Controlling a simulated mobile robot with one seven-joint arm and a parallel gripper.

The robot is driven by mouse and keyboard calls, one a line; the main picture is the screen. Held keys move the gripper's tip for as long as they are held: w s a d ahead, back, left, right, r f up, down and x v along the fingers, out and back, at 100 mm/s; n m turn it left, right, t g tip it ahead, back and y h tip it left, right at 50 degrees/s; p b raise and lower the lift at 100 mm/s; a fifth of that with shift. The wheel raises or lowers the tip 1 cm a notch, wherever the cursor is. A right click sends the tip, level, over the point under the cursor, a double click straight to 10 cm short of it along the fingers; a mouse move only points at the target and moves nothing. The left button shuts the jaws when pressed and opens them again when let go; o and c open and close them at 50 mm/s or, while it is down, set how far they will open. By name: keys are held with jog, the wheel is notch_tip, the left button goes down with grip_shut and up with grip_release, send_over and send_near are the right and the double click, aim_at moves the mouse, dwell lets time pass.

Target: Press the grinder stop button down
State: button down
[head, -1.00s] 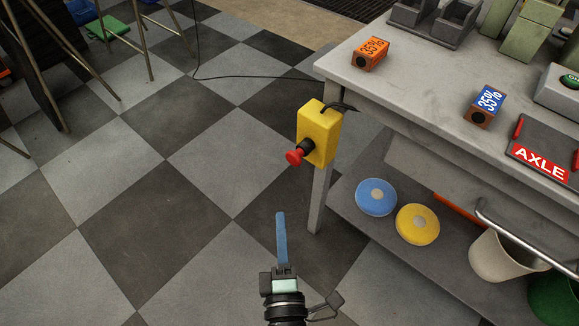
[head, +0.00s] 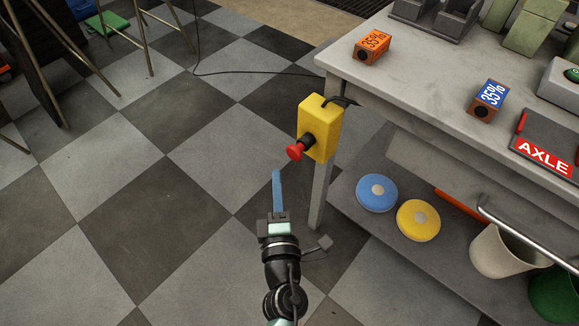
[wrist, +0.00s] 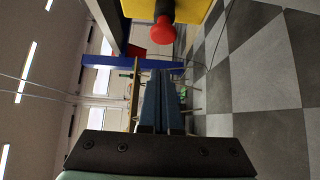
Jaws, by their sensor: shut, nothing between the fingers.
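The stop button is a red mushroom head (head: 295,152) on a black collar. It sticks out from a yellow box (head: 323,127) fixed at the bench's corner leg. In the wrist view the red button (wrist: 160,40) shows at the top centre, beyond the fingertips, with part of the yellow box (wrist: 188,10) above it. My gripper (head: 277,173) has blue fingers, shut together and empty. In the head view its tips are just below and left of the button, with a gap between; they also show in the wrist view (wrist: 163,75).
The grey bench (head: 430,95) carries an orange box (head: 371,47), a blue-labelled box (head: 489,100) and an AXLE tray (head: 520,128). Blue (head: 377,193) and yellow (head: 418,220) discs lie on its lower shelf. A black cable (head: 245,75) crosses the floor. The checkered floor left of the button is clear.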

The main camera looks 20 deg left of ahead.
aim_at(288, 152)
jog(key=shift+w+d, duration=0.25)
jog(key=shift+w, duration=0.9)
jog(key=shift+w+d, duration=0.25)
jog(key=shift+w, duration=0.9)
